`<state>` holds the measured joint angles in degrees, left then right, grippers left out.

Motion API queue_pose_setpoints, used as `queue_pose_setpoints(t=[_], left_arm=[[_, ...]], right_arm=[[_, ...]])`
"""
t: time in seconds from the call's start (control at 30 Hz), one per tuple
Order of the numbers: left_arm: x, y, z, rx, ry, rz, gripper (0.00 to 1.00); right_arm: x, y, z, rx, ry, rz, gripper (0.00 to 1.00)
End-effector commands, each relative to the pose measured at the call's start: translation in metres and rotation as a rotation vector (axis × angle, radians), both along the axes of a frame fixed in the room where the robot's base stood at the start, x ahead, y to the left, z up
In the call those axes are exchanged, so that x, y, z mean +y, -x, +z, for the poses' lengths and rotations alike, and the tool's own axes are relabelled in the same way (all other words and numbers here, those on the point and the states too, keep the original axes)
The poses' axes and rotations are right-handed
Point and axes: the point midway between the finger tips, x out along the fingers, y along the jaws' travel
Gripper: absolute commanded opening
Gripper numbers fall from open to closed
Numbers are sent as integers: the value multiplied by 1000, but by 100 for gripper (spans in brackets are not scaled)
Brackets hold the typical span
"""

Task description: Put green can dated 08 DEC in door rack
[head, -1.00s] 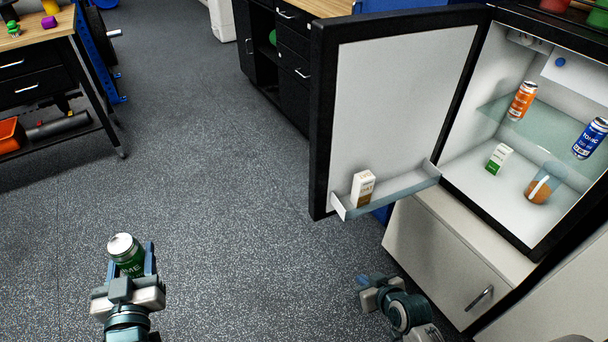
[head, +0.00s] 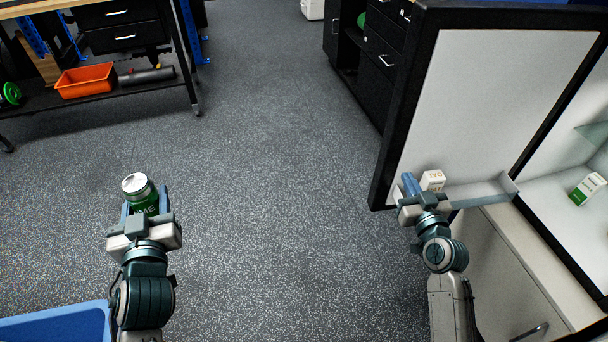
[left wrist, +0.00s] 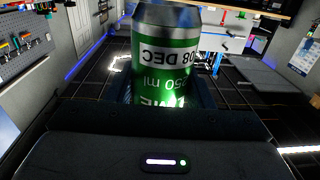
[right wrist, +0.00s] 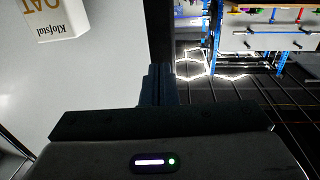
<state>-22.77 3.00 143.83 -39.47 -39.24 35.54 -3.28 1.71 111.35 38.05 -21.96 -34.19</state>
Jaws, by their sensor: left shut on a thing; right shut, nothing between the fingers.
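The green can (head: 140,192) has a silver top and stands upright in my left gripper (head: 145,205), which is shut on it over open floor. The left wrist view shows the can (left wrist: 165,75) with "08 DEC" printed upside down. The door rack (head: 485,190) is a shallow tray low on the open fridge door (head: 480,90). A white carton (head: 433,180) stands in the rack; the right wrist view shows it (right wrist: 55,18) with "OAT" on it. My right gripper (head: 412,188) is shut and empty, in front of the rack's left end.
A green and white carton (head: 588,188) lies inside the fridge at the right. A blue bin (head: 60,325) is at the lower left. A workbench with an orange tray (head: 86,81) stands at the back left. The floor between the arms is clear.

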Motion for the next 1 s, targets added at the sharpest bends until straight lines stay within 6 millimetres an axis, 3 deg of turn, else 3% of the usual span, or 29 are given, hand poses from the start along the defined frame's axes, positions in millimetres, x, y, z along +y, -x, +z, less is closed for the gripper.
queue_pose_setpoints(t=[0.1, 0.3, 0.5, 0.87, 1.0], left_arm=[[0, 0, 3, -1, 0, -1, 17], [0, 0, 6, -1, 0, -1, 17], [0, 0, 7, -1, 0, -1, 17], [0, 0, 5, -1, 0, -1, 17], [0, 0, -3, -1, 0, -1, 17]], right_arm=[[6, -25, 2, 0, -3, 0, 0], [13, -53, 1, 0, -1, 0, 0], [15, -63, 0, 1, 0, -1, 0], [16, -65, -1, 0, 0, 0, 0], [20, -82, -3, -2, -1, -1, 0]])
